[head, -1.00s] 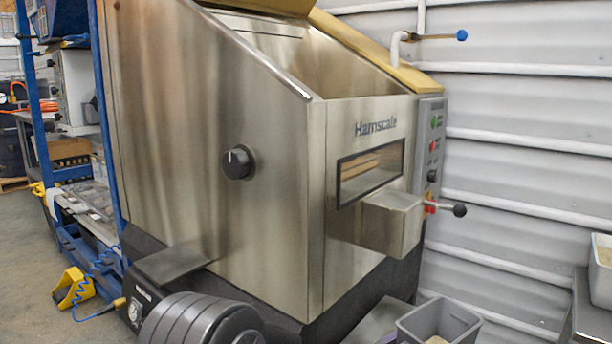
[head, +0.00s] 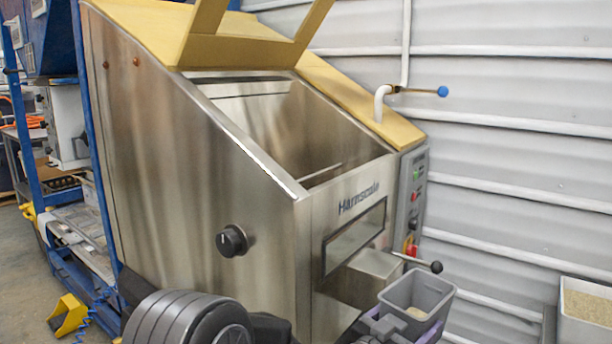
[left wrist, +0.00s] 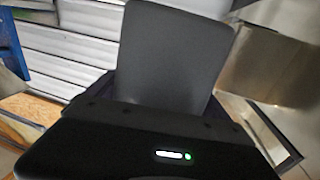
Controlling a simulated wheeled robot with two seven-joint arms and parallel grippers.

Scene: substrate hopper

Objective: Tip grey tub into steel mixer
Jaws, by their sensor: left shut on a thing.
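The grey tub (head: 440,293) is at the lower right in the head view, roughly upright, with some beige material inside. My left gripper (head: 392,328) is shut on it from the near side, partly cut off by the picture's bottom edge. In the left wrist view a plain grey wall of the tub (left wrist: 175,50) stands right in front of the gripper, whose fingers are hidden. The steel mixer (head: 190,160) fills the middle of the head view. Its top is open under the raised yellow lid (head: 235,50). The tub is beside the mixer's front, well below the opening. My right gripper is not in view.
A steel chute box (head: 365,278) and a black-knobbed lever (head: 436,267) stick out from the mixer near the tub. A pale bin of beige material (head: 588,325) stands at the far right. A blue-tipped handle (head: 442,91) projects by the corrugated wall. Blue shelving is at left.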

